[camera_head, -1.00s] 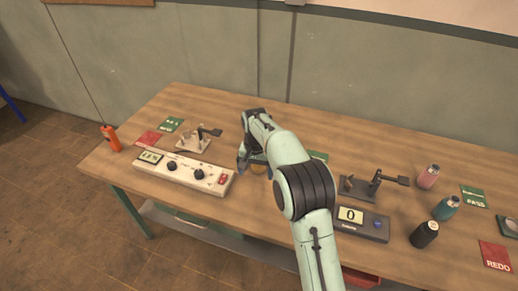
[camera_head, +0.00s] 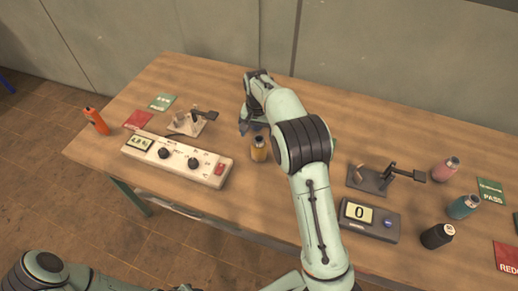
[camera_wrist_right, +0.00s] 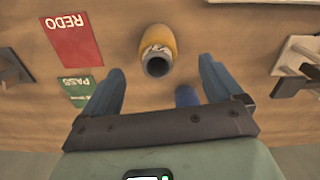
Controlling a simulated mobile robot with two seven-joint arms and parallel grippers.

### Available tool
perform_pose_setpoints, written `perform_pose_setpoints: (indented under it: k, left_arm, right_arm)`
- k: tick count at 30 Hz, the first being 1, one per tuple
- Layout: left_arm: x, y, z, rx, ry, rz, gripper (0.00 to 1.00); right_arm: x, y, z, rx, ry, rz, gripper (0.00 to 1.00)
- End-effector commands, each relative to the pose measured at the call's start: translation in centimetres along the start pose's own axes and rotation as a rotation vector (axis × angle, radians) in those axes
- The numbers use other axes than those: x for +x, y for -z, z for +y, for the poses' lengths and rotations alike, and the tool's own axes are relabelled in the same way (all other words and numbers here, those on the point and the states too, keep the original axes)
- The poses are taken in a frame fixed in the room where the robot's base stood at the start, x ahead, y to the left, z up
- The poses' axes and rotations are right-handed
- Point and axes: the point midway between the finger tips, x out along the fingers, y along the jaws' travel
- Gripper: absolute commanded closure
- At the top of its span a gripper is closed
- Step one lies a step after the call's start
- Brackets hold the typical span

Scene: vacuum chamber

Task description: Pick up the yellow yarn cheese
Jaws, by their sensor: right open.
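The yellow yarn cheese (camera_head: 258,149) is a small yellow cylinder with a dark top. It stands upright on the wooden table, just right of the white control box. My right gripper (camera_head: 248,122) is beside and above it, partly hidden behind its own wrist. In the right wrist view the open blue-grey fingers (camera_wrist_right: 163,66) point toward the yellow yarn cheese (camera_wrist_right: 158,50), which lies just beyond their tips. Nothing is held. My left gripper is out of view; only part of that arm shows at the bottom left.
The white control box (camera_head: 178,159) and a small stand (camera_head: 190,123) are left of the yarn. An orange bottle (camera_head: 96,121) is at the left edge. A scale (camera_head: 369,220), a dark stand (camera_head: 370,180) and pink (camera_head: 445,169), teal (camera_head: 463,207) and black (camera_head: 437,236) cylinders are at the right.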

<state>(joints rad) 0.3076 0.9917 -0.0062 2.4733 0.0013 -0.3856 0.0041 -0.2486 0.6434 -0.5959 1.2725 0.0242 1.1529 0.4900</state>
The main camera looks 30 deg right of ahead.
Motion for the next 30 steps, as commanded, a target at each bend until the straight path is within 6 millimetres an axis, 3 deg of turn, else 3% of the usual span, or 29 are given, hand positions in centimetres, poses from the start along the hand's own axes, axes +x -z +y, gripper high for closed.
perform_pose_setpoints:
  k: [3,11,19,29,30]
  left_arm:
    - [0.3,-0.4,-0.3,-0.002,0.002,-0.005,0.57]
    - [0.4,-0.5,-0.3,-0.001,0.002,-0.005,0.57]
    - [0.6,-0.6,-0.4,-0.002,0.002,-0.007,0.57]
    - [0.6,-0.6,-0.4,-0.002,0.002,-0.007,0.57]
    - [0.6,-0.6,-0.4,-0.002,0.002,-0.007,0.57]
  right_arm:
    - [2.3,-0.1,0.1,0.001,-0.004,-0.003,0.07]
    - [4.2,0.0,0.1,0.001,-0.002,0.0,0.07]
    - [8.0,0.1,0.5,0.001,-0.002,-0.001,0.07]
    - [8.7,0.1,0.4,0.001,0.001,0.002,0.07]
    - [8.7,0.1,0.4,0.001,0.001,0.002,0.2]
